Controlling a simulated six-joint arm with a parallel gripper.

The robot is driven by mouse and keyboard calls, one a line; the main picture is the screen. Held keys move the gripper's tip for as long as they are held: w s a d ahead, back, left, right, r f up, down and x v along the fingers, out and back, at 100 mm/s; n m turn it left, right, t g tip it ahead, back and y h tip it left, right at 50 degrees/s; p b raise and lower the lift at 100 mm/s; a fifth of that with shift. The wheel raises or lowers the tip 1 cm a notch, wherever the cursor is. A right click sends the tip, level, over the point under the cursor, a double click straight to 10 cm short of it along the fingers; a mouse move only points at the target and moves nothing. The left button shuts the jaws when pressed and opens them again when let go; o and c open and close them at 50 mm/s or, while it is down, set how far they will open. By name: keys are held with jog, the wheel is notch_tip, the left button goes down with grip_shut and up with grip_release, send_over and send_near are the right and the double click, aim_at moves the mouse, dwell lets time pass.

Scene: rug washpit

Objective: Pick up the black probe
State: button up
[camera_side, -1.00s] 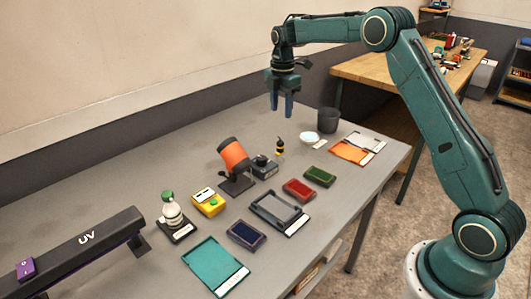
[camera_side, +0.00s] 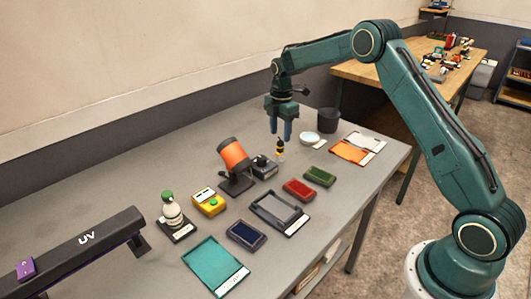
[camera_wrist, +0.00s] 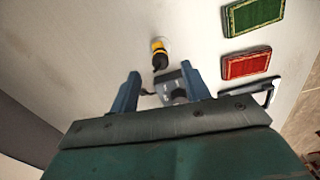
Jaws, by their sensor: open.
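The black probe (camera_side: 280,153), with a yellow band, stands upright on the grey bench near the middle. In the wrist view the probe (camera_wrist: 160,61) shows its black end toward me, with yellow behind it. My gripper (camera_side: 281,134) is open and points down, with its blue fingertips just above the probe in the side view. In the wrist view the probe appears between and slightly beyond the two fingertips of my gripper (camera_wrist: 160,70). I cannot tell the exact gap in height. Nothing is held.
An orange lamp-like device (camera_side: 233,154) stands left. Red (camera_side: 299,190) and green (camera_side: 319,176) pads lie in front.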

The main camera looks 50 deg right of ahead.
aim_at(280, 141)
jog(key=shift+f, duration=0.2)
jog(key=shift+s+d+f, duration=0.1)
jog(key=shift+f, duration=2.45)
grip_shut()
jog(key=shift+r, duration=0.2)
notch_tip(280, 141, up, 20)
jog(key=shift+f, duration=0.2)
